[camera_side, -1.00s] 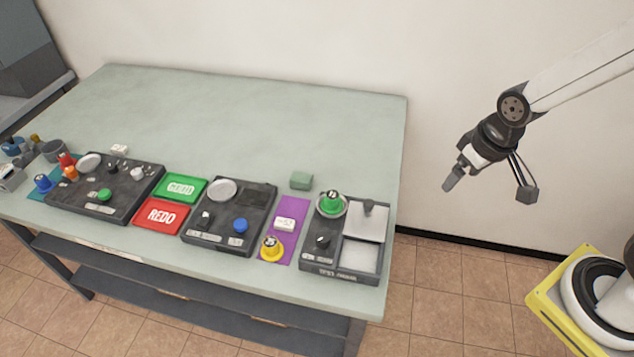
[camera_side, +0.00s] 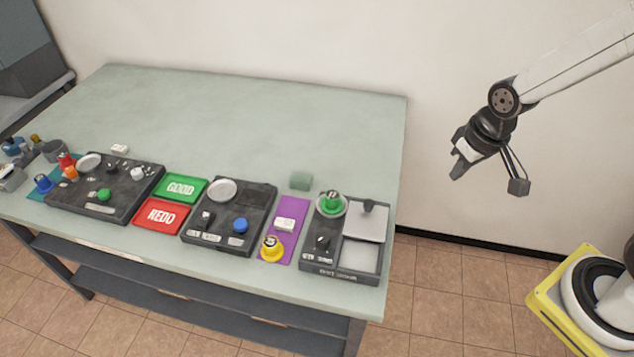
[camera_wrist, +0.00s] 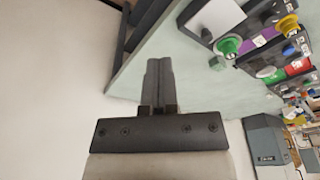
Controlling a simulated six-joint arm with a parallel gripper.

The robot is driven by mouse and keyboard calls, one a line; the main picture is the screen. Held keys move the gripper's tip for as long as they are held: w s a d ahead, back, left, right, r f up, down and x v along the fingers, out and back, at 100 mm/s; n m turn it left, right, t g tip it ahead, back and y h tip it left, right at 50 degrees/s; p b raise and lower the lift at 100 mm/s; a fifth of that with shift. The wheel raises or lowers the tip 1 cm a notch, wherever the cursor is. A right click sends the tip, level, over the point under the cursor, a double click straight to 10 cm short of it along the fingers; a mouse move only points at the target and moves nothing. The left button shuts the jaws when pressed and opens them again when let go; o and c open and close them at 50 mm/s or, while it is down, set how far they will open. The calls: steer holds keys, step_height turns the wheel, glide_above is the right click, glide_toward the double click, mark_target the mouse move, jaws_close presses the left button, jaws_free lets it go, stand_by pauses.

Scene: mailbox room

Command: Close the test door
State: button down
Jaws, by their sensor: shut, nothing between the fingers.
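The test station (camera_side: 322,262) is a dark tray at the right end of the table. Its door is a light grey sliding panel (camera_side: 366,222) with a dark knob (camera_side: 368,205), lying over the rear part of the right compartment. The front part of that compartment (camera_side: 361,258) is uncovered. A green round piece (camera_side: 332,201) sits on the station's left side. The panel also shows at the top of the wrist view (camera_wrist: 214,20). My gripper (camera_side: 456,170) is shut and empty, in the air right of the table, apart from the station. Its closed fingers show in the wrist view (camera_wrist: 158,82).
A purple mat (camera_side: 290,212) with a yellow piece (camera_side: 271,249) lies left of the station. A green block (camera_side: 301,181) lies behind. Red (camera_side: 161,217) and green (camera_side: 180,189) trays and two more dark stations stand farther left. The table's back is clear.

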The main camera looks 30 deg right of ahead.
mark_target(362, 235)
steer(key=w+a+f+m+g+y, duration=0.1)
steer(key=w+f+m+g, duration=0.1)
steer(key=w, duration=0.8)
steer(key=w+a+f+m+g+y, duration=0.1)
steer(key=w+f+m+g, duration=0.2)
steer(key=w, duration=0.8)
steer(key=shift+a+f+m+g, duration=0.2)
steer(key=shift+a+m+g, duration=0.15)
steer(key=shift+m, duration=0.55)
steer(key=shift+f, duration=0.15)
steer(key=x, duration=0.9)
steer(key=shift+a, duration=0.15)
steer(key=shift+s+a+f, duration=0.35)
steer(key=shift+s+a, duration=0.35)
steer(key=shift+s, duration=0.2)
steer(key=shift+s+a, duration=0.55)
steer(key=shift+s, duration=0.25)
steer(key=s+a, duration=0.6)
steer(key=shift+s+a, duration=0.15)
steer(key=shift+s, duration=0.05)
